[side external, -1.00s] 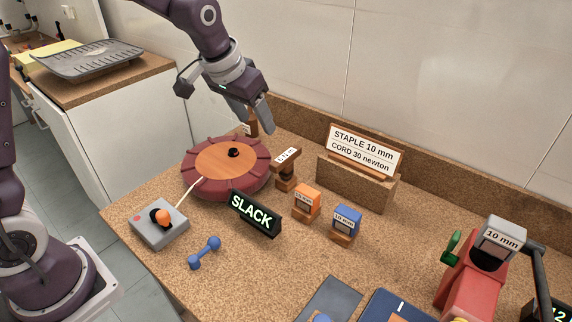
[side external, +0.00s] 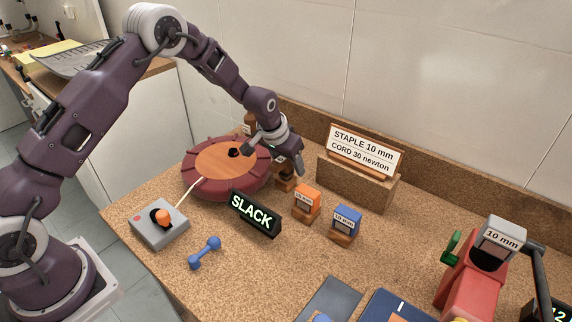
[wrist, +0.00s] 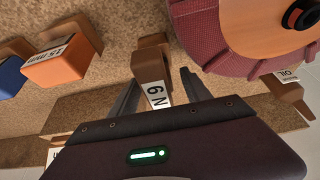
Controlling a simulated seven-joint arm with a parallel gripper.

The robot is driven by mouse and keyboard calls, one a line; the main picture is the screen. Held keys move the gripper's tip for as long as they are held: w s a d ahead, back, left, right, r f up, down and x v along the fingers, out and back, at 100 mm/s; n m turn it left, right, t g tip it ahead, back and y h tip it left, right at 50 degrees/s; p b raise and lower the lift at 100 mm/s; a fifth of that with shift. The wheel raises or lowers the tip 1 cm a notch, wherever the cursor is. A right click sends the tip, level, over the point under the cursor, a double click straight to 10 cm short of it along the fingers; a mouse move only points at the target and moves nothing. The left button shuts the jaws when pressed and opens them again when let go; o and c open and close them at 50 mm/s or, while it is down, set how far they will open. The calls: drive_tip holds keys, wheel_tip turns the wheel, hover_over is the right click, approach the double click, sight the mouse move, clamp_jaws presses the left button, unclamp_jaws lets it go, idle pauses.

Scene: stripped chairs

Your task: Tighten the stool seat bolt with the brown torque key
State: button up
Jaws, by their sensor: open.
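The brown torque key (wrist: 147,65) has a white label with an N on it. It stands on a small brown base right of the stool seat, and part of it (side external: 285,183) shows under my gripper in the side view. My gripper (side external: 289,168) is open above the key. In the wrist view the key's labelled head lies between the two fingers (wrist: 158,88), with no clear contact. The stool seat (side external: 199,187) is a maroon padded ring around a wooden disc. The black seat bolt (side external: 234,152) stands at its centre. A display (side external: 255,213) reads SLACK.
An orange block (side external: 306,198) and a blue block (side external: 346,217) stand right of the key. A small brown piece (wrist: 287,88) with a label stands behind the seat. A grey box with an orange knob (side external: 162,217) and a blue dumbbell (side external: 204,252) lie in front. A sign (side external: 364,150) stands behind.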

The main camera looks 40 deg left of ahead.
clamp_jaws()
wheel_tip(320, 180, up, 10)
drive_tip(key=shift+r, duration=0.1)
idle(0.8)
idle(1.2)
drive_tip(key=c, duration=0.7)
unclamp_jaws()
clamp_jaws()
